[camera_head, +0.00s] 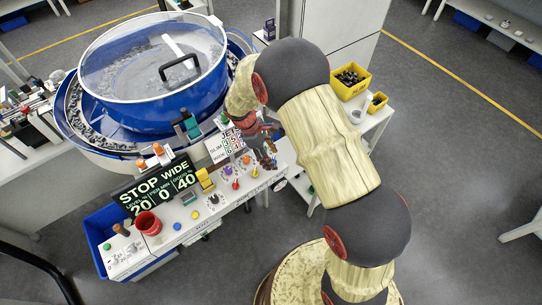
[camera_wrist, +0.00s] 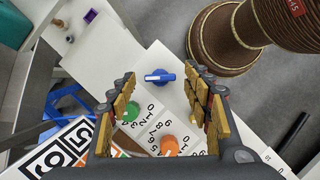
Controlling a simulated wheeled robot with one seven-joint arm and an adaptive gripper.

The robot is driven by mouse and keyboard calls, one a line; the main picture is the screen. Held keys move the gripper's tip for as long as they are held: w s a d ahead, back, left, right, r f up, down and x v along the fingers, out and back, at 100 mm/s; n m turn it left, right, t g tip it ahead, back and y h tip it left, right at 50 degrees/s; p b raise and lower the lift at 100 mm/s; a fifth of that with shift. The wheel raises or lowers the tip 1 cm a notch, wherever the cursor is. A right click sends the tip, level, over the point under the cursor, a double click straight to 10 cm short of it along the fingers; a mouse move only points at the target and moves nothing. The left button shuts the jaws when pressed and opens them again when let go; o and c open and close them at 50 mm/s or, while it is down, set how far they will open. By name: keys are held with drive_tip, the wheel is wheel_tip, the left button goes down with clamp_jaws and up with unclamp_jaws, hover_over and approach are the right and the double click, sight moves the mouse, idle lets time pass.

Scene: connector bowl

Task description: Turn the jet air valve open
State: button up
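My gripper (camera_head: 266,154) is over the right end of the white control panel, beside the big bowl. In the wrist view my gripper (camera_wrist: 160,74) is open, with a wide empty gap between its fingers. A blue bar-shaped handle (camera_wrist: 160,77) lies on the white panel in that gap, its bar roughly crosswise; the fingers do not appear to grip it. No label readable beside it confirms it as the jet air valve. Closer to the camera are a green knob (camera_wrist: 131,111) and an orange knob (camera_wrist: 169,146) with number dials. In the head view my gripper and arm hide this panel end.
The blue bowl (camera_head: 135,121) with a clear lid stands behind the panel. A number card (camera_head: 226,143) stands by my gripper. Yellow bins (camera_head: 351,80) sit on the right table.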

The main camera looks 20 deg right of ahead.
drive_tip(key=shift+c, duration=1.2)
drive_tip(key=c, duration=0.9)
drive_tip(key=shift+m, duration=0.3)
drive_tip(key=m, duration=0.1)
drive_tip(key=m+g+y+p, duration=0.1)
drive_tip(key=m, duration=0.1)
drive_tip(key=shift+w+d, duration=0.15)
drive_tip(key=shift+w, duration=0.05)
drive_tip(key=m+y+p, duration=0.1)
drive_tip(key=m, duration=0.2)
drive_tip(key=m+g, duration=0.1)
drive_tip(key=m, duration=0.2)
drive_tip(key=shift+w+d+y+p, duration=0.1)
drive_tip(key=shift+d+y+p, duration=0.1)
drive_tip(key=shift+y+p, duration=0.2)
drive_tip(key=m+y, duration=0.1)
drive_tip(key=m, duration=0.3)
drive_tip(key=shift+d+y+p, duration=0.15)
drive_tip(key=shift+y+p, duration=0.15)
drive_tip(key=shift+y, duration=0.1)
drive_tip(key=shift+d+m+y+p, duration=0.15)
drive_tip(key=shift+m+y, duration=0.2)
drive_tip(key=shift+m, duration=0.7)
drive_tip(key=shift+m+y+p, duration=0.15)
drive_tip(key=shift+m+y, duration=0.2)
drive_tip(key=shift+m, duration=0.7)
